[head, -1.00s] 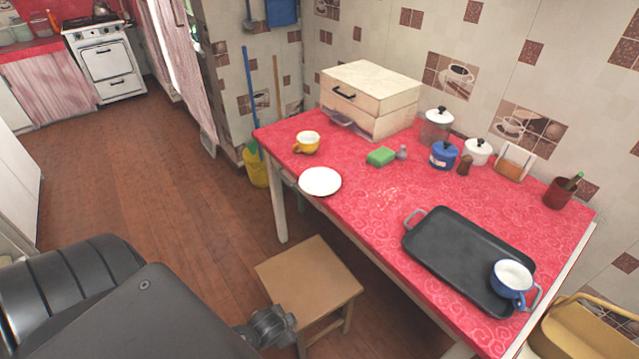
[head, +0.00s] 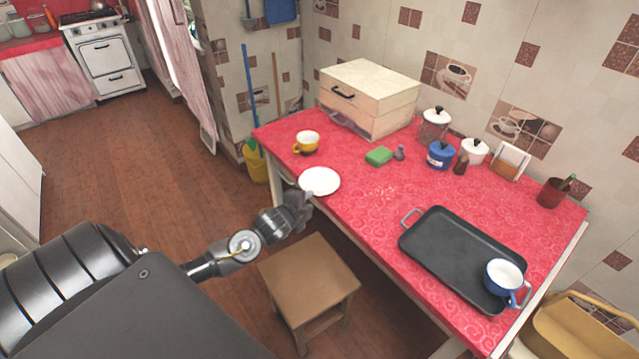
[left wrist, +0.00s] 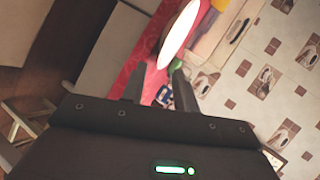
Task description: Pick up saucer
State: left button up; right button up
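The white saucer (head: 320,181) lies flat at the front left edge of the red table. It also shows in the left wrist view (left wrist: 179,32), as a tilted white ellipse just beyond the fingertips. My left gripper (head: 301,199) is beside the saucer's near left rim, by the table edge. In the left wrist view its two fingers (left wrist: 159,80) stand apart with nothing seen gripped between them. Whether a finger touches the rim cannot be told. My right gripper is not in view.
A yellow cup (head: 307,143) stands behind the saucer, and a green sponge (head: 378,156) lies to its right. A black tray (head: 450,255) bears a blue cup (head: 502,276). A wooden stool (head: 308,276) stands below the table's front edge.

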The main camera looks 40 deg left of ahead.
pick_arm(q)
jog(key=x, duration=0.6)
jog(key=shift+a+p, duration=0.2)
jog(key=shift+p, duration=0.15)
jog(key=shift+s, duration=0.15)
grip_shut()
